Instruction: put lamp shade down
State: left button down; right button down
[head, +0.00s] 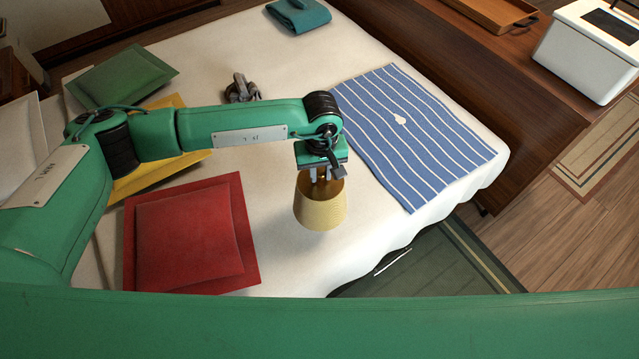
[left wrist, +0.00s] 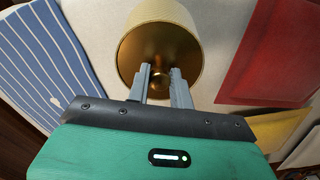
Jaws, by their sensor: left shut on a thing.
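The lamp shade (head: 320,208) is a tan, tapered shade with a gold inside. It shows in the head view at the front part of the bed, right of the red pillow. My left gripper (head: 326,176) reaches down into its open top and is shut on it. In the left wrist view the shade (left wrist: 160,50) lies straight ahead, with the fingers (left wrist: 160,84) at a small gold fitting in its middle. I cannot tell whether the shade touches the bed (head: 290,262). My right gripper is not in view.
A red pillow (head: 190,235) lies left of the shade, and a blue striped cloth (head: 410,130) lies to its right. A grey knotted thing (head: 241,89) and a folded teal cloth (head: 298,15) lie farther back. White bedding around the shade is bare.

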aim_at(320, 189)
pick_arm(q)
notch_tip(320, 189, down, 3)
jog(key=shift+f, duration=0.2)
notch_tip(320, 189, down, 4)
jog(key=shift+r+p, duration=0.1)
jog(key=shift+p, duration=0.45)
jog(key=shift+f, duration=0.25)
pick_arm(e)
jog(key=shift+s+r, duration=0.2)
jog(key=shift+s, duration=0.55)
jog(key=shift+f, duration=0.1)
pick_arm(q)
jog(key=c, duration=1.2)
grip_release()
jog(key=shift+f, duration=0.1)
jog(key=shift+c, duration=0.2)
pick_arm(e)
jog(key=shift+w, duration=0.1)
